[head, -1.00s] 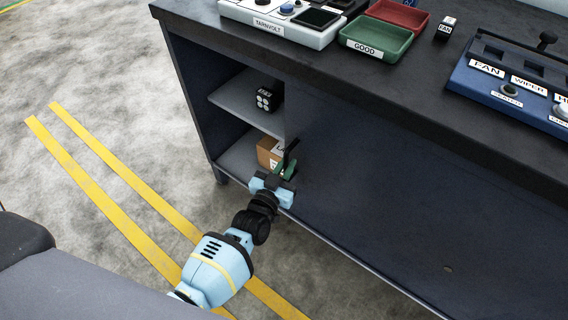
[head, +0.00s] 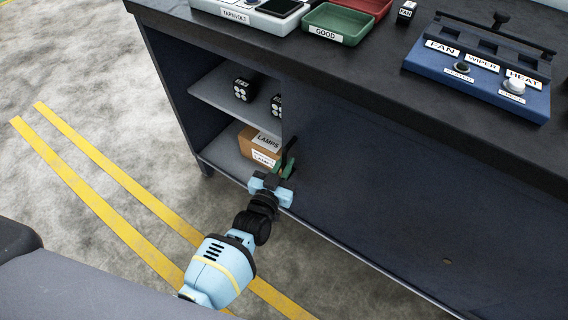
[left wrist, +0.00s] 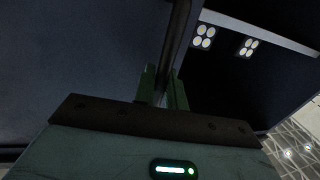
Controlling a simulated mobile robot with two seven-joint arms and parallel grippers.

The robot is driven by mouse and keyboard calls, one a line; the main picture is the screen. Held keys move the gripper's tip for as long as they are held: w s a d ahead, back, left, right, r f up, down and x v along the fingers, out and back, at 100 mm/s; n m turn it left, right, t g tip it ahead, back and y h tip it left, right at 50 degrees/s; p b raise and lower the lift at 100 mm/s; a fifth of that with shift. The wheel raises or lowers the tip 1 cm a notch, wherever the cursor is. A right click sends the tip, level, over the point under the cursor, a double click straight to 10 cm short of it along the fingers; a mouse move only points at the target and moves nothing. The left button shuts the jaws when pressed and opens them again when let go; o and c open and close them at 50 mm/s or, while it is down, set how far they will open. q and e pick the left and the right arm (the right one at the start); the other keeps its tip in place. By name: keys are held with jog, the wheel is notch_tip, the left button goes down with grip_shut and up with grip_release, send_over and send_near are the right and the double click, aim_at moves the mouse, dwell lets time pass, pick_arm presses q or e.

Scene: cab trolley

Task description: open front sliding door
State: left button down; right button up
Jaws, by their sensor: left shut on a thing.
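The front sliding door (head: 390,170) is a dark blue panel on the front of the trolley. It covers the right part, and the left part of the cabinet stands open. My left gripper (head: 284,168) is shut on the door's dark upright handle (head: 290,148) near the door's left edge. In the left wrist view the green fingers of the left gripper (left wrist: 162,88) are on either side of the dark handle bar (left wrist: 178,38). The door panel (left wrist: 80,60) fills the left of that view. My right gripper is not in view.
Inside the opening, black boxes (head: 243,88) stand on the upper shelf (head: 205,82) and a cardboard box marked LAMPS (head: 258,146) below. On the worktop are a green GOOD tray (head: 338,22) and a blue switch panel (head: 480,75). Floor to the left is clear.

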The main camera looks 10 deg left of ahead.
pick_arm(q)
jog(key=shift+f, duration=0.1)
jog(key=c, duration=1.6)
grip_release()
jog(key=shift+o, duration=0.2)
jog(key=s, duration=0.2)
jog(key=s+p, duration=0.1)
jog(key=s, duration=0.1)
jog(key=s+a, duration=0.1)
jog(key=s, duration=0.1)
jog(key=shift+s, duration=0.15)
jog(key=shift+s+a+p, duration=0.1)
jog(key=shift+s+p, duration=0.2)
jog(key=shift+s, duration=0.5)
